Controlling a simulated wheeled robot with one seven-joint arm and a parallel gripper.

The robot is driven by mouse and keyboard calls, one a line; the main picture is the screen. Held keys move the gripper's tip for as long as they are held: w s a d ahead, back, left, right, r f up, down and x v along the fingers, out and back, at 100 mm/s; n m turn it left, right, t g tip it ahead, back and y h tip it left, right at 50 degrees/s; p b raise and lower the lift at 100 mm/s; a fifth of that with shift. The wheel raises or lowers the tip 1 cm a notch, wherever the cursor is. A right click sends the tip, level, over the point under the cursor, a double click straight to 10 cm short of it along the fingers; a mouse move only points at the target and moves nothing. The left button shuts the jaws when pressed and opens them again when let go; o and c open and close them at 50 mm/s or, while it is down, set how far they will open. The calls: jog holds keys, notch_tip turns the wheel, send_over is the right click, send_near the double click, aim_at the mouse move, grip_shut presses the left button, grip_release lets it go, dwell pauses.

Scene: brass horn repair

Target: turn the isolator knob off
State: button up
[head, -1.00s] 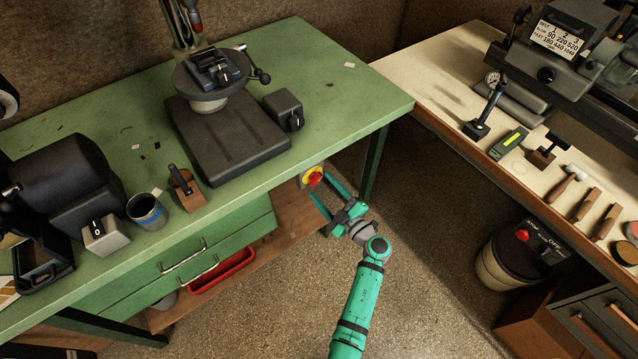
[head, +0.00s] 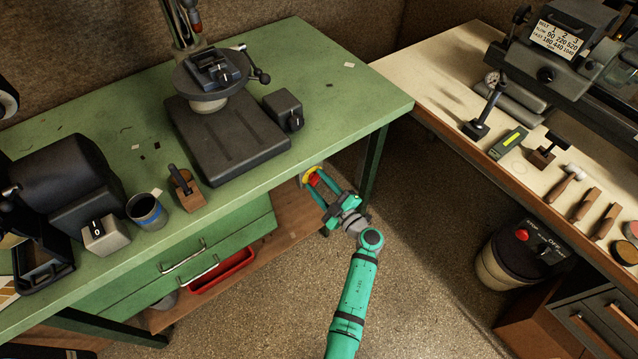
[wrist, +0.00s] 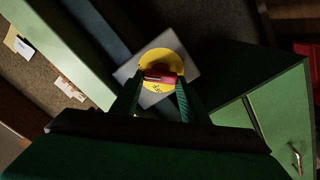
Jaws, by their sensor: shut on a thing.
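The isolator knob (head: 314,179) is red on a round yellow plate, below the green bench's front edge. In the wrist view the red knob (wrist: 160,74) sits in front of the yellow disc (wrist: 163,92), which is on a pale square plate (wrist: 190,70). My gripper (head: 313,182) has its green fingers on both sides of the knob and is shut on it. In the wrist view the fingertips (wrist: 159,80) meet the knob's sides. The knob's exact angle is hard to tell, since the fingers partly cover it.
The green bench (head: 340,100) overhangs the knob, with a bench leg (head: 374,165) close right of my gripper. Drawers (head: 190,262) and a red tray (head: 222,270) are to the left. The floor (head: 430,240) on the right is open, up to a black-topped bin (head: 520,255).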

jog(key=shift+n, duration=0.3)
jog(key=n, duration=0.4)
jog(key=shift+s+f, duration=0.1)
jog(key=shift+f, duration=0.05)
jog(key=n, duration=0.5)
jog(key=shift+f, duration=0.15)
jog(key=n, duration=0.4)
jog(key=shift+f, duration=0.15)
jog(key=shift+d+f+n, duration=0.1)
jog(key=shift+n, duration=2)
jog(key=o, duration=1.1)
jog(key=shift+c, duration=0.2)
